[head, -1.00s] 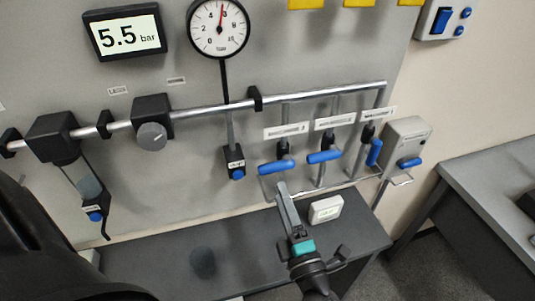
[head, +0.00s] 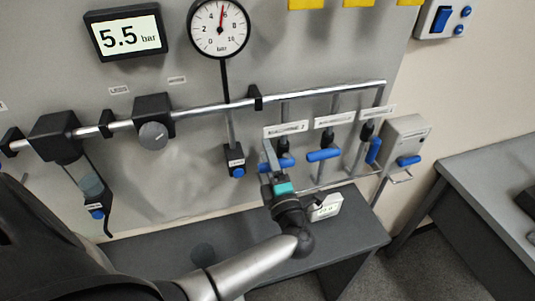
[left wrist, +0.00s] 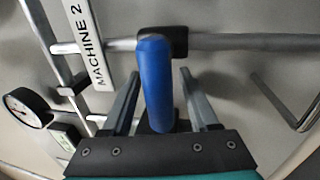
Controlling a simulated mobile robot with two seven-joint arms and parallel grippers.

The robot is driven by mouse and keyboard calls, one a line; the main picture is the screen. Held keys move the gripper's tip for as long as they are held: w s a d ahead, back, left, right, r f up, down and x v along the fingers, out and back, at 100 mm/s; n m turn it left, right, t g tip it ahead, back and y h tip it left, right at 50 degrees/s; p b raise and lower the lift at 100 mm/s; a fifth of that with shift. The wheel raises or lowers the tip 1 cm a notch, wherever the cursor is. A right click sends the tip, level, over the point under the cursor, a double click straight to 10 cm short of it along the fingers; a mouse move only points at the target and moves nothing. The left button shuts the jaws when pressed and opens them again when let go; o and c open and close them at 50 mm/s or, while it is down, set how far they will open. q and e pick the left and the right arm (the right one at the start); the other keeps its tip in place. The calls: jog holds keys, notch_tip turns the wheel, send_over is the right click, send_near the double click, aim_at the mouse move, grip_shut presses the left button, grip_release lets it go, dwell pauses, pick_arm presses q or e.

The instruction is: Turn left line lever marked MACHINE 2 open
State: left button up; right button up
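The MACHINE 2 lever has a blue handle (head: 288,162) that lies roughly crosswise below its label (head: 286,129) at the left of a row of three. In the left wrist view the blue handle (left wrist: 156,85) stands between my fingers, and the MACHINE 2 label (left wrist: 88,42) is beside it. My left gripper (head: 273,153) is at this lever and partly hides it. The fingers are open, one on each side of the handle, with a visible gap to each. My right gripper is not in view.
Two other blue levers, the middle one (head: 323,155) and the right one (head: 374,151), hang close to the right. A steel pipe (head: 320,92) runs above. A dark bench (head: 345,240) lies below, with a small white box (head: 327,207).

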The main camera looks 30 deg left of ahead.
pick_arm(q)
grip_shut()
dwell(1.3)
